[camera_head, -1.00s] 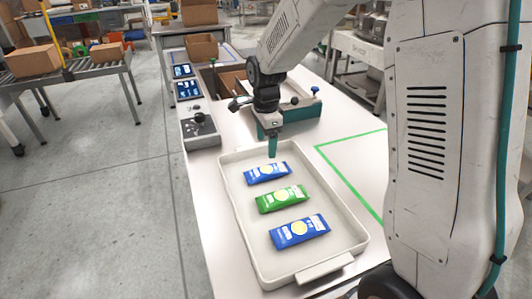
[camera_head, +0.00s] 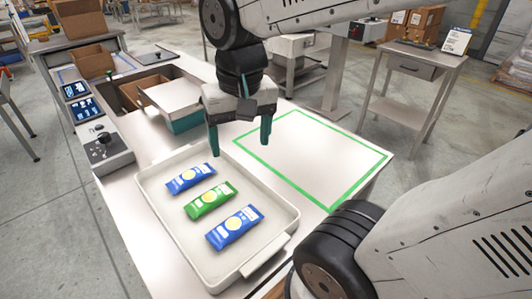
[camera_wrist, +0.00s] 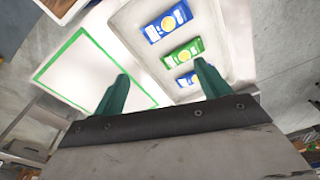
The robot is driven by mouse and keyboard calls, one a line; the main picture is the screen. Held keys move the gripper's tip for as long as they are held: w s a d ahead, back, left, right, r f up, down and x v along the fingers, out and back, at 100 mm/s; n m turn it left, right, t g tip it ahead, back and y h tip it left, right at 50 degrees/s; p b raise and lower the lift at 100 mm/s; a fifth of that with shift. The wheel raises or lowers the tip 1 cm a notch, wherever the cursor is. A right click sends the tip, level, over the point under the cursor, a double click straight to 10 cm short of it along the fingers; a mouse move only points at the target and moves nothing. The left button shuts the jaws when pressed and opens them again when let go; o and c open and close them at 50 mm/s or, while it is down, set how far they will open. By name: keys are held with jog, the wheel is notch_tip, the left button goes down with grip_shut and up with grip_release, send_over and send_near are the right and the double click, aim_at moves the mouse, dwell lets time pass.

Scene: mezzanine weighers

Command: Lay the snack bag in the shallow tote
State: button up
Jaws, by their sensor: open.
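The shallow tote (camera_head: 272,256) is a pale tray on the white table, and it also shows in the wrist view (camera_wrist: 241,40). Three snack bags lie flat inside it: a blue bag (camera_head: 190,178) at the back, a green bag (camera_head: 209,201) in the middle and a blue bag (camera_head: 235,228) at the front. In the wrist view the same blue (camera_wrist: 167,24), green (camera_wrist: 183,52) and blue (camera_wrist: 187,79) bags show, the last partly hidden by a finger. My gripper (camera_head: 239,145) is open and empty above the tote's back right edge.
A green taped rectangle (camera_head: 334,206) on the table right of the tote is empty. A control panel with screens and a knob (camera_head: 104,149) is at the left. A side table (camera_head: 414,66) is at the right.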

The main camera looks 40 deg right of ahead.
jog(key=s+n, duration=0.3)
jog(key=s, duration=0.3)
jog(key=shift+s+d+f+n, duration=0.2)
jog(key=shift+s+n, duration=0.1)
jog(key=shift+n, duration=0.1)
